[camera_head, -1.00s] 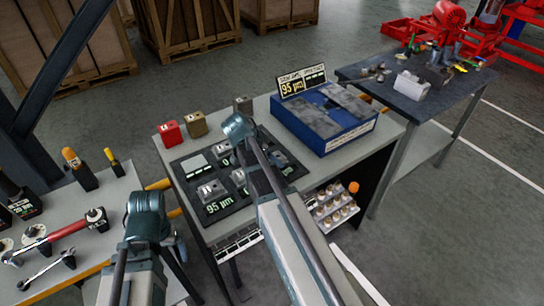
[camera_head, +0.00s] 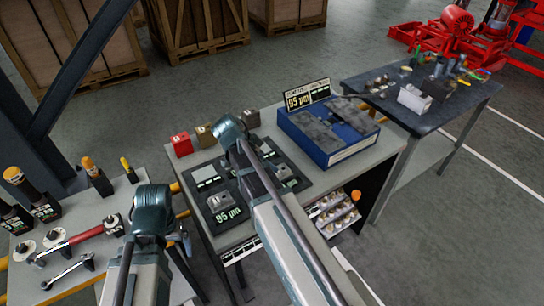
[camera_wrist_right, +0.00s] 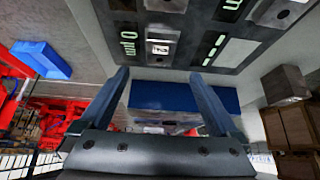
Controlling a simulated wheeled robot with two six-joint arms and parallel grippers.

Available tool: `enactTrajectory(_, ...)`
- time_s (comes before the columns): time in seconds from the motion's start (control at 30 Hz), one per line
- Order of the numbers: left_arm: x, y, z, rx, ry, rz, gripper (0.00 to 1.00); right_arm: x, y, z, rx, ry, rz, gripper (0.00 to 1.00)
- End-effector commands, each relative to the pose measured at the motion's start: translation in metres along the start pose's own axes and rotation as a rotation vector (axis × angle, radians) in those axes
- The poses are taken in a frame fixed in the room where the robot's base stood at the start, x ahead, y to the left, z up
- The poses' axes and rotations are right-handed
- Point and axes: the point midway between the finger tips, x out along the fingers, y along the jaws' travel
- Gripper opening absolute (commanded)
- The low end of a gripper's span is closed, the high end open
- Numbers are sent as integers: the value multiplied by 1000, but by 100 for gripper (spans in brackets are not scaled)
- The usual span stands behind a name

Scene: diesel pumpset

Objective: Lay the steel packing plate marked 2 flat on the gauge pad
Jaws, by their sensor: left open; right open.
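The dark gauge board (camera_head: 222,224) lies on the middle bench with a lit 95 µm readout, a pale plate (camera_head: 206,177) and several grey steel blocks (camera_head: 222,201). I cannot read a 2 on any of them, and my right arm covers part of the board. In the right wrist view the board (camera_wrist_right: 212,20) is overhead, with a steel block bearing a white label (camera_wrist_right: 158,47). My right gripper (camera_wrist_right: 160,78) is open and empty, apart from the board. My left gripper (camera_head: 184,240) is mostly hidden behind its wrist, near the gap between the benches.
Red (camera_head: 181,145), brown (camera_head: 205,136) and dark (camera_head: 250,118) blocks stand at the bench's back edge. A blue box (camera_head: 345,152) and a 95 µm sign (camera_head: 307,95) are to the right. The left bench (camera_head: 75,268) holds tools. A dark side table (camera_head: 430,120) stands right.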

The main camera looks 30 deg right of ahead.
Motion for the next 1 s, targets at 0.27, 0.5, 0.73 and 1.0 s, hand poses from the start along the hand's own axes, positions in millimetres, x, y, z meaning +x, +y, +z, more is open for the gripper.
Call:
enactTrajectory(0.27,-32,-3,2,0,0,0,97,-37,0,-2,-1,0,-1,97)
enactTrajectory(0.5,-37,-4,2,0,0,0,97,-44,0,0,0,0,0,97)
enactTrajectory(0.73,-36,-4,2,0,0,0,97,-44,0,0,0,0,0,97)
enactTrajectory(1.0,-48,-5,3,0,0,0,97,-54,0,-6,0,0,-1,97)
